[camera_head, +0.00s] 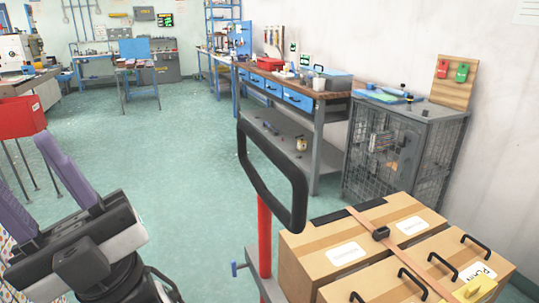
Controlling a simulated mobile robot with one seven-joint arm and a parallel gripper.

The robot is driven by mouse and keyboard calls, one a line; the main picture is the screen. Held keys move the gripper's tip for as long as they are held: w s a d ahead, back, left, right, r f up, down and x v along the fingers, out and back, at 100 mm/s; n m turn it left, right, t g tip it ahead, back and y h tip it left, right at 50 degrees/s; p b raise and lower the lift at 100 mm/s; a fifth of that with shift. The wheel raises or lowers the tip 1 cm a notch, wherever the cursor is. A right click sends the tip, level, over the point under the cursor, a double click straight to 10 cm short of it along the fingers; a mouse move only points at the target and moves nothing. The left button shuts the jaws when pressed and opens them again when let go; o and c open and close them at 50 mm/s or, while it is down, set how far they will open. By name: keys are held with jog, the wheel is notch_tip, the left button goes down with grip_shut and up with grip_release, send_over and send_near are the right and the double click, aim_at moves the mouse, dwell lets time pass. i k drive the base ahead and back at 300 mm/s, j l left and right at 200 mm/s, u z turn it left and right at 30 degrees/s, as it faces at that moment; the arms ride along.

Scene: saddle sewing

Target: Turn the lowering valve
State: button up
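A small blue lever or knob (234,269) on a thin rod sticks out to the left at the foot of a red post (265,235). It may be the lowering valve; no label shows. The post carries a black loop handle (272,172) and stands at the front of a loaded cart. My gripper (23,165) is at the lower left, its two purple fingers apart and nothing between them. It is well left of the blue lever and not touching the cart.
Strapped cardboard boxes (345,254) lie on the cart. A wire-mesh cabinet (400,150) and a workbench (300,100) line the right wall. A red bin on legs (22,117) stands at left. The green floor (180,150) between is open.

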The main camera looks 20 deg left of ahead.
aim_at(234, 267)
jog(key=i+u, duration=0.1)
jog(key=u, duration=0.4)
jog(key=i+u, duration=0.15)
jog(key=u, duration=0.3)
jog(key=i+l+u, duration=0.1)
jog(key=u, duration=0.4)
